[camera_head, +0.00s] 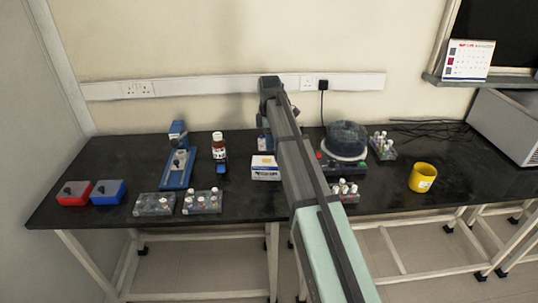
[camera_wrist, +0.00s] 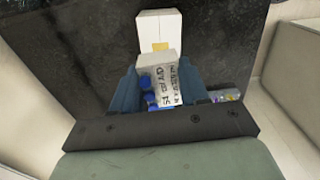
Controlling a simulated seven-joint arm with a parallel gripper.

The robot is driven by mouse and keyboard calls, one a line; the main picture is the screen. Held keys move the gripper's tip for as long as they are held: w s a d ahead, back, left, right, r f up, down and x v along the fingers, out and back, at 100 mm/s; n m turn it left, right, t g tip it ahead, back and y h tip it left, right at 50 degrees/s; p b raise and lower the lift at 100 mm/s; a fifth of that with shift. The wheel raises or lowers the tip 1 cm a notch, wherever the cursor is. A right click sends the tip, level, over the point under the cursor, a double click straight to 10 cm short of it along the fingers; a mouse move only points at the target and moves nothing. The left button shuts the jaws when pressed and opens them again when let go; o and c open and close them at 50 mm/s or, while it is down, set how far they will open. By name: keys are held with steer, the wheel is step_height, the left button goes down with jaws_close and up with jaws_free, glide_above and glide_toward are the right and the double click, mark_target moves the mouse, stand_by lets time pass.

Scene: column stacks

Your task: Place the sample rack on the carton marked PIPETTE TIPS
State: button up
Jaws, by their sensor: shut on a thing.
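A small white carton (camera_head: 265,173) with a yellow patch on top and dark print on its front stands mid-bench; its lettering is too small to read. What looks like this carton (camera_wrist: 158,22) also shows in the wrist view, beyond the fingertips.
Other racks (camera_head: 202,203) stand at the front left and right. A brown bottle (camera_head: 218,150) and blue instrument (camera_head: 178,168) are left of the carton. A round dark machine (camera_head: 345,142) and yellow mug (camera_head: 422,178) are right. Red (camera_head: 74,193) and blue (camera_head: 108,192) bins sit far left.

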mark_target(270, 160)
steer(key=shift+f, duration=2.95)
steer(key=shift+f, duration=0.1)
steer(key=o, duration=1.1)
step_height(270, 160, up, 12)
steer(key=shift+r, duration=0.1)
steer(key=shift+o, duration=0.2)
